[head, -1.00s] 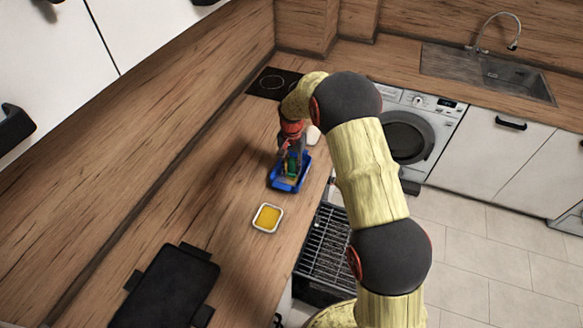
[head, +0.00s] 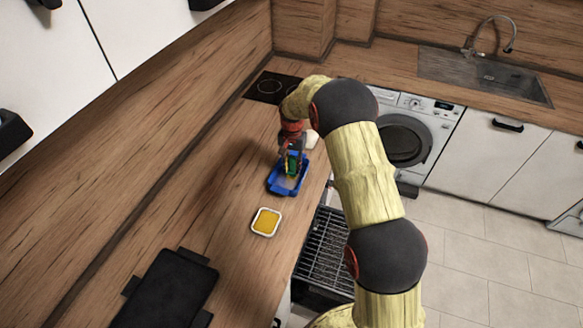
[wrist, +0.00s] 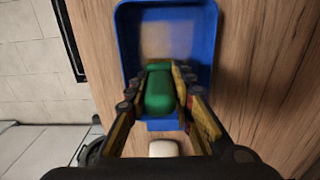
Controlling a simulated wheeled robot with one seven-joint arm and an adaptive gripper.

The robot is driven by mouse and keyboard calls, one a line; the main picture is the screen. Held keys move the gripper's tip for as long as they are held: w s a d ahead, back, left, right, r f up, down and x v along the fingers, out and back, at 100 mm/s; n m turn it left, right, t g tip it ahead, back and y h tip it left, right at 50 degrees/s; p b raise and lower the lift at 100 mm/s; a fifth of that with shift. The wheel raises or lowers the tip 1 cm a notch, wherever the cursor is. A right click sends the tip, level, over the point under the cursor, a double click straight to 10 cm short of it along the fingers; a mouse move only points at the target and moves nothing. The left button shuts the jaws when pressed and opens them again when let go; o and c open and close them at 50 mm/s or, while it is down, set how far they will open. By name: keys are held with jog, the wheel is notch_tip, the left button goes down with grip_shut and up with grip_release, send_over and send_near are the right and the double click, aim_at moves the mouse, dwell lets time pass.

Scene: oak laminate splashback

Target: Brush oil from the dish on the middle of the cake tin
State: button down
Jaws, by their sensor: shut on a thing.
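A blue cake tin (head: 273,188) stands on the wooden worktop; it also shows in the wrist view (wrist: 208,60). My gripper (head: 291,165) is over the tin, shut on the green handle of the brush (wrist: 160,92). The fingers lie on both sides of the green handle in the wrist view (wrist: 160,72). A pale, tan patch shows on the tin's floor beyond the handle; I cannot tell whether it is the brush's bristles or oil. The white-rimmed dish (head: 266,222) of yellow oil stands on the worktop nearer than the tin.
A black rectangular tray or grill (head: 165,290) lies at the near left. A white object (head: 312,139) stands just behind the tin. A dark hob (head: 272,86) is farther back. An open oven rack (head: 325,245) is below the worktop's right edge.

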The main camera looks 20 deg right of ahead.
jog(key=shift+w+d, duration=0.3)
jog(key=shift+w, duration=0.1)
jog(key=shift+w, duration=0.1)
jog(key=shift+w+d, duration=0.55)
jog(key=shift+w, duration=0.15)
dwell(0.3)
jog(key=shift+w+d, duration=0.6)
jog(key=shift+w, duration=0.2)
jog(key=shift+a, duration=0.1)
jog(key=shift+w+a+f, duration=0.1)
jog(key=shift+w+a, duration=0.1)
jog(key=shift+a, duration=0.15)
jog(key=shift+s, duration=0.1)
